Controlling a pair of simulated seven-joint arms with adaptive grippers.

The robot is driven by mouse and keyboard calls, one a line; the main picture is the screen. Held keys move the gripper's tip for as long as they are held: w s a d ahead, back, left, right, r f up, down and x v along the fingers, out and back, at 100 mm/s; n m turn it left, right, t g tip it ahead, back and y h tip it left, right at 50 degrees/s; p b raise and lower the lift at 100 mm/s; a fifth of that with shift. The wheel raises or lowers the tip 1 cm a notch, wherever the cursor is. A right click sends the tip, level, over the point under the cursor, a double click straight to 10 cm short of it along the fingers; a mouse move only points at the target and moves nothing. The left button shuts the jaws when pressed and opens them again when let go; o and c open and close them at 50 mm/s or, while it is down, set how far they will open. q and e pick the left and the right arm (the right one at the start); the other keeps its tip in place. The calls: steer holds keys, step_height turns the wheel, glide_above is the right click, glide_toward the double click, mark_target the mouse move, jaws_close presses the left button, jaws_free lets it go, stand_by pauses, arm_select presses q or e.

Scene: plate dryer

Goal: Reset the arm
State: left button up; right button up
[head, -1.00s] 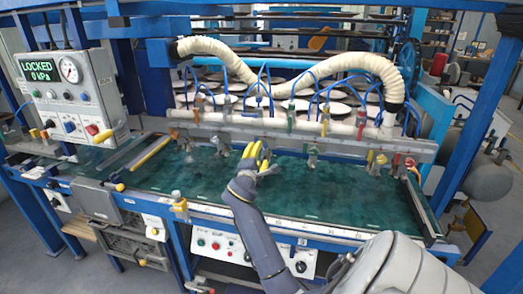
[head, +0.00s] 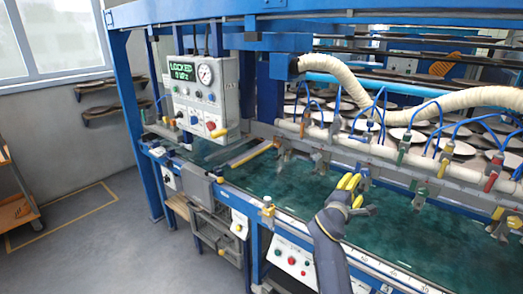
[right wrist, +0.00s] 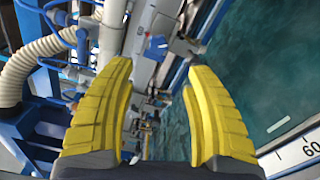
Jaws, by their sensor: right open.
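My right gripper (head: 349,183) has yellow fingers and sits over the green bed of the plate dryer (head: 300,195) in the head view. In the right wrist view its two yellow fingers (right wrist: 158,100) stand apart with nothing between them. The dryer's manifold rail with coloured valves (head: 400,155) lies just behind the gripper. My left gripper does not show in the head view.
A cream hose (head: 345,80) runs above the rail. Open floor (head: 110,240) lies at the left, with a wooden cart (head: 15,210) at the edge.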

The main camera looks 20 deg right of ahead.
steer(key=s+a+f+t+y, duration=0.1)
steer(key=s+a+f+y, duration=0.65)
steer(key=a+f, duration=0.7)
steer(key=s+a+f+m+g+y, duration=0.1)
steer(key=s+a+f+y, duration=0.1)
steer(key=s+a+f, duration=0.55)
steer(key=s+a+f+g+y, duration=0.15)
steer(key=s+a+f, duration=0.35)
steer(key=s, duration=0.6)
steer(key=s+a+f+m+g+y, duration=0.1)
steer(key=a+f+y, duration=0.15)
steer(key=f, duration=1.25)
steer(key=s+a+f+g+y, duration=0.1)
steer(key=s+a+f+g, duration=0.15)
steer(key=f, duration=1.25)
steer(key=s+f+m+g+y, duration=0.1)
steer(key=s+f+m+g, duration=0.1)
steer(key=s+f, duration=1.8)
steer(key=shift+s+f+m, duration=0.3)
steer(key=shift+s+m, duration=0.1)
steer(key=shift+s, duration=0.15)
